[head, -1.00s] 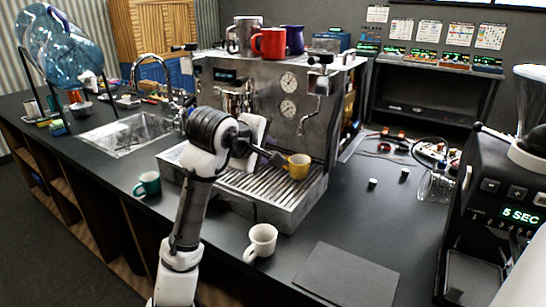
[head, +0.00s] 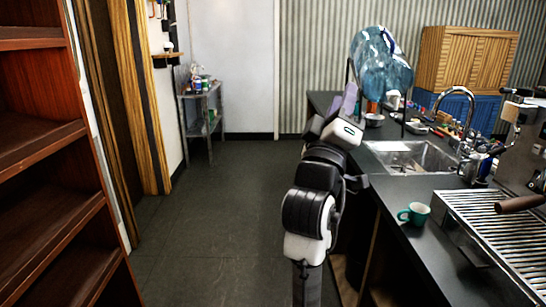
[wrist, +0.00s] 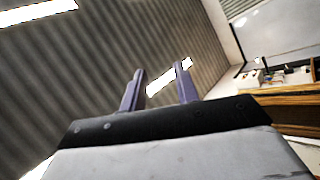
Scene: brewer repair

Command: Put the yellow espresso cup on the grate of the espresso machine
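The espresso machine (head: 525,150) is cut off at the right edge of the head view. The left part of its slatted grate (head: 500,225) shows and looks bare there. The yellow espresso cup is not in view now; a second ago it was at the right part of the grate, beside my gripper. My gripper (head: 344,101) is raised beside the counter, left of the sink and away from the machine. In the wrist view its two purple fingers (wrist: 161,70) are apart with nothing between them.
Behind are the sink (head: 405,155), a faucet and a blue water jug (head: 380,62). Open floor (head: 215,220) lies left of the counter, with brown shelves (head: 45,190) at far left.

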